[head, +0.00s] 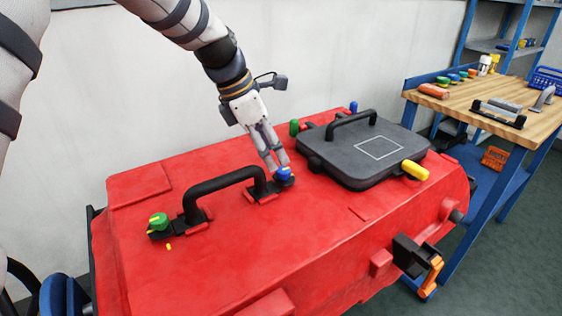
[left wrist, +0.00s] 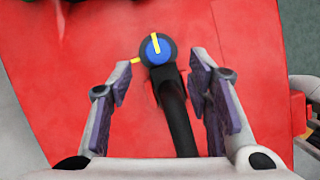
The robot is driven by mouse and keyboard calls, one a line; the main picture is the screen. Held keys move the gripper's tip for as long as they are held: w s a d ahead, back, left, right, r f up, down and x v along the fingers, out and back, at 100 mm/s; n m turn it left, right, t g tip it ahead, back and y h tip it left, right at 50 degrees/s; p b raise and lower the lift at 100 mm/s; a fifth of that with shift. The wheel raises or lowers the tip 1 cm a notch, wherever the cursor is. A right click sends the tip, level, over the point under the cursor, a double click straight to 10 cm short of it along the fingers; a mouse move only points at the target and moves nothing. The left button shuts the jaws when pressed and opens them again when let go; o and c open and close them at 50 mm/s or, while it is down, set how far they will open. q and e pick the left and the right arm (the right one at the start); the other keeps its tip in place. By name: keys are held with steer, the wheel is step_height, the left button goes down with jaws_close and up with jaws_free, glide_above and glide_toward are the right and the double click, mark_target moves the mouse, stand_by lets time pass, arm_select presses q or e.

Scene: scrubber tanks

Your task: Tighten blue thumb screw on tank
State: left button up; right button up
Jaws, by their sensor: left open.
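The red tank (head: 240,235) fills the middle of the head view. A blue thumb screw (head: 284,175) with a yellow line sits at the right end of the black handle (head: 222,183) on its top. In the left wrist view the blue screw (left wrist: 156,49) lies beyond the fingertips, roughly between their lines, with the black handle (left wrist: 176,120) running down from it. A yellow mark (left wrist: 137,60) is beside the screw on its left. My left gripper (head: 276,168) is open and close to the screw; I cannot tell whether it touches. My right gripper is not in view.
A green knob (head: 158,221) sits at the handle's left end. A grey lid (head: 365,150) with its own handle, a yellow knob (head: 415,171), a green knob (head: 294,127) and a blue knob (head: 353,107) is to the right. A wooden workbench (head: 460,118) with tools stands behind right.

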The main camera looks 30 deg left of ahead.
mark_target(282, 170)
arm_select(q)
steer(key=x, duration=0.5)
steer(key=shift+w, duration=0.1)
steer(key=shift+c, duration=0.6)
jaws_close()
